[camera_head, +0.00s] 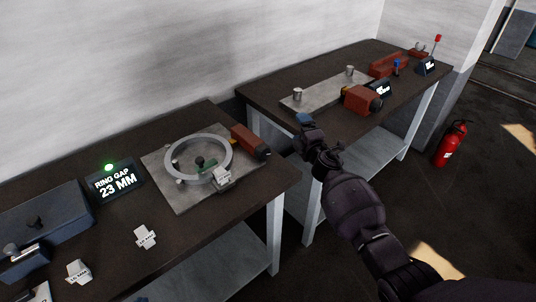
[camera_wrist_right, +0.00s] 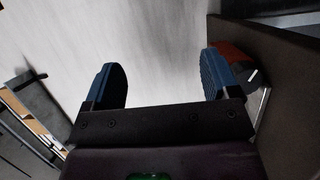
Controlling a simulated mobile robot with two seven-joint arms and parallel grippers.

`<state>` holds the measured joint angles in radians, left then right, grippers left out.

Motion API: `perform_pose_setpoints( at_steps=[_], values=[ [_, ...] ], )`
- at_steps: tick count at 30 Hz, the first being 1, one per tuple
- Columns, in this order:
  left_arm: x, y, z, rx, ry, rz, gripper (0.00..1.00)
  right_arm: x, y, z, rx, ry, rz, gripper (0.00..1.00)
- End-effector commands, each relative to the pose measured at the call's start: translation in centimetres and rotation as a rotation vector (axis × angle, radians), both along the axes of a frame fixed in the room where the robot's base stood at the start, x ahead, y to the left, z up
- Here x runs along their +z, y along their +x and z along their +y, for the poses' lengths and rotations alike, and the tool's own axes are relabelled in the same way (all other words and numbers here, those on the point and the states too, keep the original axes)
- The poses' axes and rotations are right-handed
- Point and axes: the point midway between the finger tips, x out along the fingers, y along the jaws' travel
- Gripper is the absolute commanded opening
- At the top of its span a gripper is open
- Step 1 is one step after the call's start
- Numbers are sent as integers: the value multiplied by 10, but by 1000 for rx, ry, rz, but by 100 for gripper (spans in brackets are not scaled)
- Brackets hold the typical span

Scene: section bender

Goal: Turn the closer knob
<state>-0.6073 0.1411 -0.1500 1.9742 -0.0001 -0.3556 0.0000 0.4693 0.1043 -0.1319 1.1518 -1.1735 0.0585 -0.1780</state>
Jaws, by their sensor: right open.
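My right gripper (camera_head: 304,120) is at the left end of the right bench, near the metal plate (camera_head: 325,91). In the right wrist view its two blue-padded fingers (camera_wrist_right: 160,85) are wide apart with nothing between them. On the plate stand two small metal cylinders (camera_head: 297,94). A red block with a dark round end (camera_head: 361,99) sits at the plate's front edge. On the left bench, another red block with a dark end (camera_head: 250,141) sits by a metal ring (camera_head: 198,158). I cannot tell which part is the closer knob. My left gripper is not in view.
A green-lit display (camera_head: 115,184) reads "RING GAP 23 MM". White labelled pieces (camera_head: 145,237) and a blue-grey box (camera_head: 45,215) are on the left bench. A red bar (camera_head: 389,65) and small dark signs are on the right bench. A fire extinguisher (camera_head: 451,143) stands on the floor.

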Motion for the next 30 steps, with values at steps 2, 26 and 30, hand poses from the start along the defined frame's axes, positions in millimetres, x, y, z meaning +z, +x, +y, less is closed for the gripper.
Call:
perform_pose_setpoints(
  at_steps=[2, 26, 30],
  values=[
    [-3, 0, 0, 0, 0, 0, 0, -1, 4, -11, -48, 221, 58, 82],
    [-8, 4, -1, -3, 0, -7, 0, -75, 4, -44, -541, 2640, 691, 82],
    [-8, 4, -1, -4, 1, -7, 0, -84, -2, -31, 633, -2866, -766, 82]
  ],
)
